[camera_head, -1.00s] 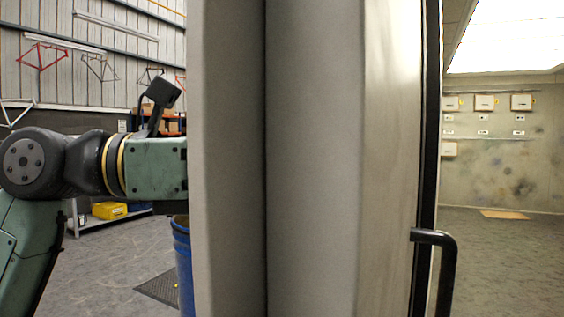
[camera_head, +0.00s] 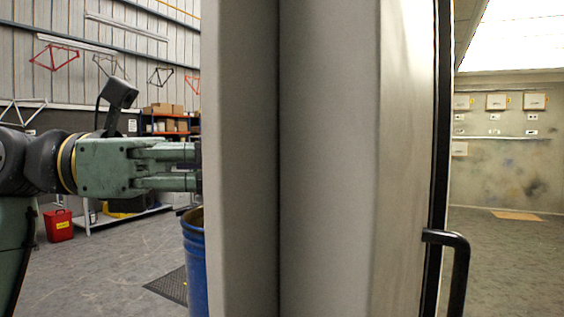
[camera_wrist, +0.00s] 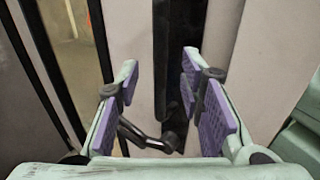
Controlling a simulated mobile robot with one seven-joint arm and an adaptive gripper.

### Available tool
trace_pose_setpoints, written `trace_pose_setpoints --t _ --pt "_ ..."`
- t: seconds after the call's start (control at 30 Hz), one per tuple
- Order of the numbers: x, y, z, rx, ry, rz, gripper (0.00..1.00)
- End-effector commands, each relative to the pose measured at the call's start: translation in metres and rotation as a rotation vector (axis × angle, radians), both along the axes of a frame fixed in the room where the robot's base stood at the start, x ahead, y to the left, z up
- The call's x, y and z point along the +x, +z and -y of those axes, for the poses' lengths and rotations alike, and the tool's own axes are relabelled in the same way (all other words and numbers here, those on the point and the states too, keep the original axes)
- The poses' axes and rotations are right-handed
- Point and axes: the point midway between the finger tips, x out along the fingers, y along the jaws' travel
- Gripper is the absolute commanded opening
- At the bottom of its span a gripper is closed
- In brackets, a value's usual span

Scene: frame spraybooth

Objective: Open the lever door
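The grey door structure (camera_head: 325,160) stands nearly edge-on in the middle of the head view. A black bar handle (camera_head: 458,265) sticks out on its right side, beside a black edge strip. My gripper (camera_head: 192,167) is left of the structure, its fingertips at the structure's left edge. In the wrist view my gripper (camera_wrist: 160,72) is open, its purple pads wide apart. A black lever (camera_wrist: 148,138) lies between the fingers in that view, beside a black vertical strip. Nothing appears gripped. I cannot tell whether the fingers touch the lever.
A blue drum (camera_head: 194,262) stands below my gripper, close to the grey structure. A red container (camera_head: 59,226) and a shelf with boxes (camera_head: 166,122) are farther back left. Open floor lies at left. A lit booth interior (camera_head: 510,165) shows at right.

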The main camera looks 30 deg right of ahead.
Motion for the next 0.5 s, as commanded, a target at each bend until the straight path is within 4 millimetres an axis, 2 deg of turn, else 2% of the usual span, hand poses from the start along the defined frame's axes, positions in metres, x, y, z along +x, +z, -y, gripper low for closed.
trace_pose_setpoints --t 0.03,0.2,0.33,0.5 --pt "0.006 0.001 -0.011 -0.003 0.003 -0.001 0.35" --pt "0.02 0.0 -0.038 -0.001 0.001 -0.002 0.35" --pt "0.026 0.0 -0.051 -0.001 0.0 0.0 0.35" --pt "0.028 0.0 -0.056 0.0 -0.001 0.001 0.35"
